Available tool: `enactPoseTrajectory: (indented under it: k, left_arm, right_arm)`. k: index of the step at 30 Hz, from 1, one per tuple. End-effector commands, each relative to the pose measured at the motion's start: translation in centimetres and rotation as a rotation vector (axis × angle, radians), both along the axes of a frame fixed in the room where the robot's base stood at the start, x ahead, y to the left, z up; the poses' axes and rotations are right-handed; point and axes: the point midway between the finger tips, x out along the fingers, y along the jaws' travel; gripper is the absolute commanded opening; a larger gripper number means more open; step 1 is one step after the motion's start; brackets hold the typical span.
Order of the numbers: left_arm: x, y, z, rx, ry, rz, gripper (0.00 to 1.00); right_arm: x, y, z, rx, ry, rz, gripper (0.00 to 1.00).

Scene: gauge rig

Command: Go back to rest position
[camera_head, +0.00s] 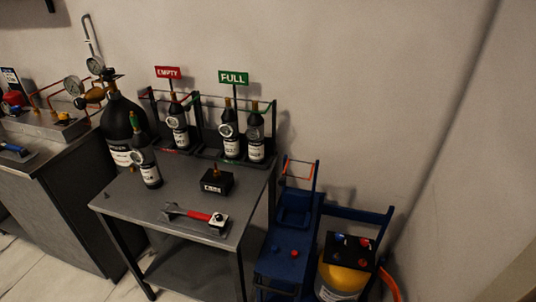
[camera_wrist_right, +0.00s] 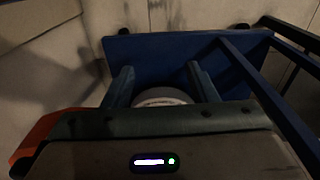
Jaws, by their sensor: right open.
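My right gripper (camera_wrist_right: 159,70) shows in the right wrist view with its two fingers apart. A pale round thing (camera_wrist_right: 162,98) shows between and below the fingers, mostly hidden by the gripper body. I cannot tell whether the fingers touch it. A flat blue surface (camera_wrist_right: 150,45) lies beyond the fingertips. I cannot make out either gripper in the head view. My left gripper is in no view.
A grey table (camera_head: 130,197) holds several dark bottles, a black box (camera_head: 217,182) and a red-handled tool (camera_head: 190,214). EMPTY (camera_head: 167,72) and FULL (camera_head: 233,77) signs stand behind. A blue cart (camera_head: 283,262) and yellow cylinder (camera_head: 342,279) stand right of it.

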Motion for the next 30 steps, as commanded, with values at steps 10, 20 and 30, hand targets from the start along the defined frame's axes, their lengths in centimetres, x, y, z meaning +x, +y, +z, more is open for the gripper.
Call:
enactPoseTrajectory:
  k: [10, 20, 30]
  left_arm:
    - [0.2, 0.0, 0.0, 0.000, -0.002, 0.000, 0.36]
    - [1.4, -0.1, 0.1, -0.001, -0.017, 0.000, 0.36]
    - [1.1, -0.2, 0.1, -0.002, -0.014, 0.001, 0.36]
  right_arm:
    - [-23.6, -4.5, -11.8, -0.041, -0.017, 0.168, 0.52]
    - [-37.0, -7.0, -14.0, -0.069, -0.045, 0.272, 0.52]
    - [-37.6, -7.1, -14.0, -0.071, -0.049, 0.279, 0.52]
